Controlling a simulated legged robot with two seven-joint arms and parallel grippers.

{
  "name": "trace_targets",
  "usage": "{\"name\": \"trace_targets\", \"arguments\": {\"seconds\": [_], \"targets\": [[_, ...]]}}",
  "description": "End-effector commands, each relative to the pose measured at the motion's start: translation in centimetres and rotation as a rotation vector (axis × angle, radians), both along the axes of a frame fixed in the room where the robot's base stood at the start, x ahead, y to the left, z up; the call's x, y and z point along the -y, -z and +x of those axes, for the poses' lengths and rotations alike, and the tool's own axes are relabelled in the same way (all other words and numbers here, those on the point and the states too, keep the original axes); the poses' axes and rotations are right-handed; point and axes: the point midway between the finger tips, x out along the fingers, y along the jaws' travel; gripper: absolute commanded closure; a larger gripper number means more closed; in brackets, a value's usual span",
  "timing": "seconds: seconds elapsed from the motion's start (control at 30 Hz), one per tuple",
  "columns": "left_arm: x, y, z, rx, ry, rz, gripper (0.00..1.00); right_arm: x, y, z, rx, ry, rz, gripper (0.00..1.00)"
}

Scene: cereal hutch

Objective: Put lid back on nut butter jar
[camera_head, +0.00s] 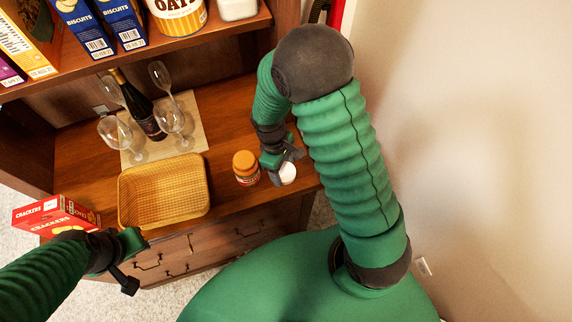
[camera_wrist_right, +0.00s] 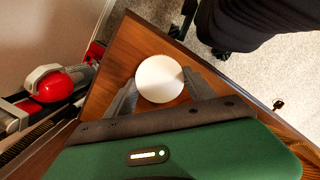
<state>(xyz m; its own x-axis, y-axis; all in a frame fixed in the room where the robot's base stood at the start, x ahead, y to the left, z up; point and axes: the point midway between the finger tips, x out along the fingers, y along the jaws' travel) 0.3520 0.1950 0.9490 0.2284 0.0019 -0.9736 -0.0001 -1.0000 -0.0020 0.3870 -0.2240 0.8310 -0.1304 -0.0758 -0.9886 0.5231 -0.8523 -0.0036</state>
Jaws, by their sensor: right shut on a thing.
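The nut butter jar (camera_head: 246,168) stands upright on the wooden counter, with an orange-brown top and a label on its side. A round white lid (camera_head: 288,173) is just right of it, at my right gripper (camera_head: 279,166). In the right wrist view the white lid (camera_wrist_right: 160,79) sits between the two grey fingers, which are shut on it over the wood. The gripper hides part of the lid in the head view. My left gripper (camera_head: 127,264) hangs in front of the counter at the lower left, away from the jar; its finger opening is unclear.
A wicker basket (camera_head: 164,213) stands left of the jar. Wine glasses (camera_head: 169,117) and a dark bottle (camera_head: 146,112) stand behind it. A red crackers box (camera_head: 56,214) is at the far left. A shelf (camera_head: 150,52) with boxes overhangs the back.

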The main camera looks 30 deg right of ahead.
Motion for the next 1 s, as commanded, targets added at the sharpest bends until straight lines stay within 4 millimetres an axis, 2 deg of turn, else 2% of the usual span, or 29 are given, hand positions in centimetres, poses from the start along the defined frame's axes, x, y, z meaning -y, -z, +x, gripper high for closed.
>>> {"name": "trace_targets", "arguments": {"seconds": [0.3, 0.5, 0.7, 0.97, 1.0], "targets": [[0.0, 0.7, 0.0, 0.000, 0.000, 0.000, 0.75, -7.6, -0.7, -4.2, 0.002, -0.007, 0.000, 0.74], [0.0, 0.9, 0.0, 0.000, 0.000, 0.000, 0.75, -11.0, -1.1, -6.0, 0.003, -0.002, 0.000, 0.74], [0.0, 0.9, 0.0, 0.000, 0.000, 0.000, 0.75, -12.0, -1.3, -6.6, 0.003, 0.001, -0.001, 0.74], [0.0, 0.9, 0.0, 0.000, 0.000, 0.000, 0.75, -12.1, -1.3, -6.6, 0.002, 0.001, 0.000, 0.74], [0.0, 0.9, 0.0, 0.000, 0.000, 0.000, 0.73, -12.1, -1.3, -6.6, 0.002, 0.001, 0.000, 0.74]]}}
